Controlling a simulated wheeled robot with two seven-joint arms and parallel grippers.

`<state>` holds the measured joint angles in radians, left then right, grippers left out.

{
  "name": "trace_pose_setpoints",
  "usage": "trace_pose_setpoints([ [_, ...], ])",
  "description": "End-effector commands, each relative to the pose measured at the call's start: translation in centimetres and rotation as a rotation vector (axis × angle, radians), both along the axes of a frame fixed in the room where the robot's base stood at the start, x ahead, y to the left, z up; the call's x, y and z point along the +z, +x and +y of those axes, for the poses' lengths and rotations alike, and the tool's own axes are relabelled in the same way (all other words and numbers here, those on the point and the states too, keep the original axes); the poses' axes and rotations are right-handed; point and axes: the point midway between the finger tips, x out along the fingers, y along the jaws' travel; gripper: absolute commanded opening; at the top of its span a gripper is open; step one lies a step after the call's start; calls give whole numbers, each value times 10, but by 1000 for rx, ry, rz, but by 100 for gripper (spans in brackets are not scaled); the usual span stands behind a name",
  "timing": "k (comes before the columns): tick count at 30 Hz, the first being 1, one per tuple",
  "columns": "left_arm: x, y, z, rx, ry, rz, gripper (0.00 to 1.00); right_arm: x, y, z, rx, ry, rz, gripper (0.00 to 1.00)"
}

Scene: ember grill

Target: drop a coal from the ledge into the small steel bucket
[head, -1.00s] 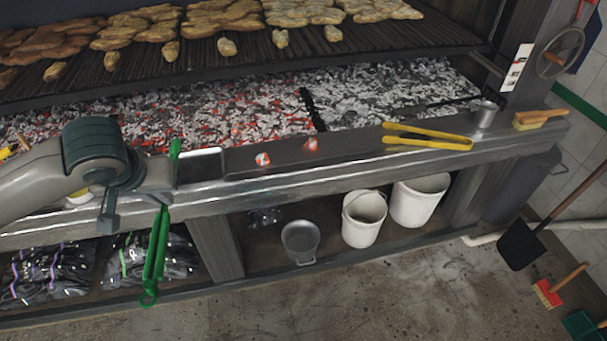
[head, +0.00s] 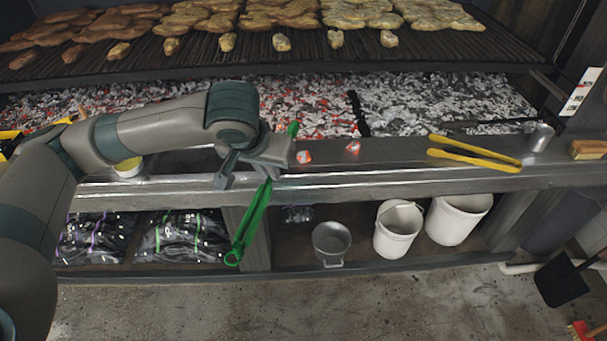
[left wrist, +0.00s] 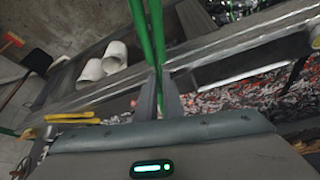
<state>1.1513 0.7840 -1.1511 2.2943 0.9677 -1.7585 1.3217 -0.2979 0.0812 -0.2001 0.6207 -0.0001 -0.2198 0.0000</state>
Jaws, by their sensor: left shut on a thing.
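My left gripper (head: 268,162) is shut on green tongs (head: 251,225), which hang down in front of the ledge (head: 400,153). Their upper end shows just above the gripper. The tongs (left wrist: 147,40) also run away from the gripper (left wrist: 158,100) in the left wrist view. One glowing coal (head: 304,157) lies on the ledge just right of the gripper, apart from it. A second coal (head: 352,148) lies further right. My right gripper is not in view.
Yellow tongs (head: 472,153) lie on the ledge between the coals and the bucket. A brush (head: 588,149) lies at far right. The ember bed (head: 430,103) is behind, under the grill. A metal pot (head: 331,243) and white buckets (head: 397,228) (head: 457,217) stand on the lower shelf.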

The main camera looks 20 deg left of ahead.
Motion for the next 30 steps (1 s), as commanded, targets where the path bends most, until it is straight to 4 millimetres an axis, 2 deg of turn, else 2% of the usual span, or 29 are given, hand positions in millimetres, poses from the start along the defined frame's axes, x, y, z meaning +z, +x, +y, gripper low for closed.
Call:
trace_pose_setpoints([
  [5, 2, 2, -1, -4, 1, 4, 0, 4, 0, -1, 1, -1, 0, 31],
  [11, 5, 12, -8, -24, 12, 41, 0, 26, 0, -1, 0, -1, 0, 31],
  [20, -1, 35, -30, -110, 50, 165, 0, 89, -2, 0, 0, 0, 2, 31],
  [24, -11, 42, -40, -160, 69, 233, 0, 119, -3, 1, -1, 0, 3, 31],
  [30, -29, 43, -51, -220, 88, 310, 0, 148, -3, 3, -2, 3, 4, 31],
])
